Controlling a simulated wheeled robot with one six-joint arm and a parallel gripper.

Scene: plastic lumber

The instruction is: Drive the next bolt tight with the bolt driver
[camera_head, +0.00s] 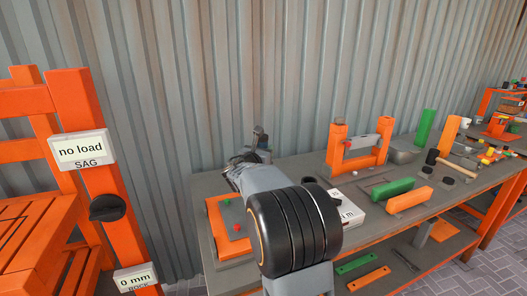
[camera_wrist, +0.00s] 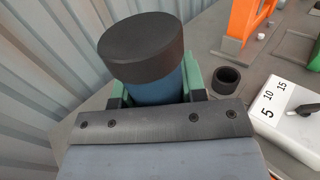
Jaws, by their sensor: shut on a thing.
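My gripper (camera_wrist: 155,92) is shut on the bolt driver (camera_wrist: 140,48), a blue cylinder with a wide black cap, one finger on each side. The cap faces the wrist camera; the driver's lower end is hidden beneath it and the gripper. In the head view, my arm reaches over the near left end of the bench, and the driver shows only as a small dark shape (camera_head: 260,137). An orange board (camera_head: 218,224) lies left of my arm, with a small red piece (camera_head: 237,228) and a green one on it. I cannot tell if these are bolts.
A white box with a 5-10-15 dial (camera_wrist: 290,115) and an open black ring (camera_wrist: 226,79) stand on the bench (camera_head: 290,172). An orange frame (camera_head: 337,150) stands behind. A corrugated wall is close behind; an orange bench seat (camera_head: 35,235) is left.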

